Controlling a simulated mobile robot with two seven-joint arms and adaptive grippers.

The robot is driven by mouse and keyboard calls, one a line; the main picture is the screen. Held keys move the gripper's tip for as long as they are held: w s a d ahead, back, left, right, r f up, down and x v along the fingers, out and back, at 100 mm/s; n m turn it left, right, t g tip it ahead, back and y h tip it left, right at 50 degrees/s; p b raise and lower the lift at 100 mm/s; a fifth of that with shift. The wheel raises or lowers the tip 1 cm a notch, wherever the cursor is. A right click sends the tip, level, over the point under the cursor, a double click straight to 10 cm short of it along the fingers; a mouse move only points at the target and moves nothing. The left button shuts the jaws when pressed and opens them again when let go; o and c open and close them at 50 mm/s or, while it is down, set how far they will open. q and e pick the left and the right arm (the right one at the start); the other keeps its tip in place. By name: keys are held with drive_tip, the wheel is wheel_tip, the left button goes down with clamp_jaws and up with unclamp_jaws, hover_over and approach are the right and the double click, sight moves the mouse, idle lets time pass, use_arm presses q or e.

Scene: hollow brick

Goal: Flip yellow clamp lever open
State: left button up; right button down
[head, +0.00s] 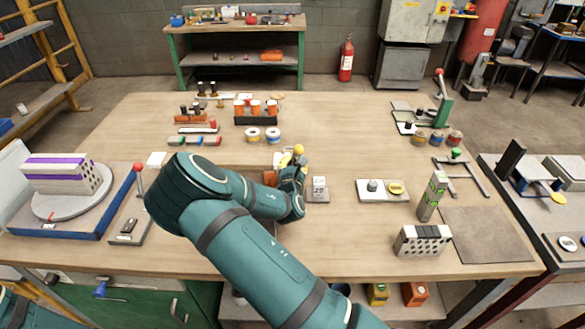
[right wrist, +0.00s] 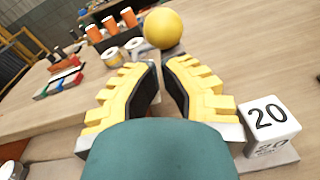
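The yellow ball knob of the clamp lever (head: 298,149) shows just beyond my right gripper in the head view. In the right wrist view the yellow ball (right wrist: 163,28) is beyond the fingertips, near the top middle. The rest of the clamp is mostly hidden by my gripper and arm. My right gripper (head: 297,163) is low over the middle of the workbench. In the right wrist view its yellow fingers (right wrist: 161,64) stand apart with a narrow gap, and I see nothing between them. Whether a fingertip touches the knob is unclear. My left gripper is not in view.
A block marked 20 (right wrist: 270,118) stands just right of my right gripper. Tape rolls (head: 273,135) and a rack of orange-topped items (head: 256,110) are behind it. A perforated brick (head: 423,240) and an upright block (head: 432,196) are to the right. The front middle is clear.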

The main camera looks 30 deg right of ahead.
idle(0.3)
drive_tip(key=r+g+y+p, duration=0.1)
drive_tip(key=r+g+p, duration=0.1)
drive_tip(key=p, duration=0.2)
drive_tip(key=w+d+r+g+y+p, duration=0.1)
drive_tip(key=g+p, duration=0.1)
drive_tip(key=p, duration=0.3)
drive_tip(key=w+r+g+y+p, duration=0.1)
drive_tip(key=r+g+y+p, duration=0.1)
drive_tip(key=p, duration=0.3)
drive_tip(key=shift+d+r, duration=0.2)
drive_tip(key=shift+r, duration=0.15)
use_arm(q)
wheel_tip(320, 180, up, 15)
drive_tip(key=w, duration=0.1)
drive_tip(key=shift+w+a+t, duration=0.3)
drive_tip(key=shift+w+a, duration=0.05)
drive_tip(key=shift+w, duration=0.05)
use_arm(e)
drive_tip(key=shift+w+d+r, duration=0.3)
drive_tip(key=shift+w+d, duration=0.05)
drive_tip(key=shift+w, duration=0.3)
drive_tip(key=shift+w+d+r, duration=0.25)
drive_tip(key=shift+w+d, duration=0.1)
drive_tip(key=shift+w, duration=0.25)
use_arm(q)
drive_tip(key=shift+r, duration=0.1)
use_arm(e)
drive_tip(key=shift+r, duration=0.1)
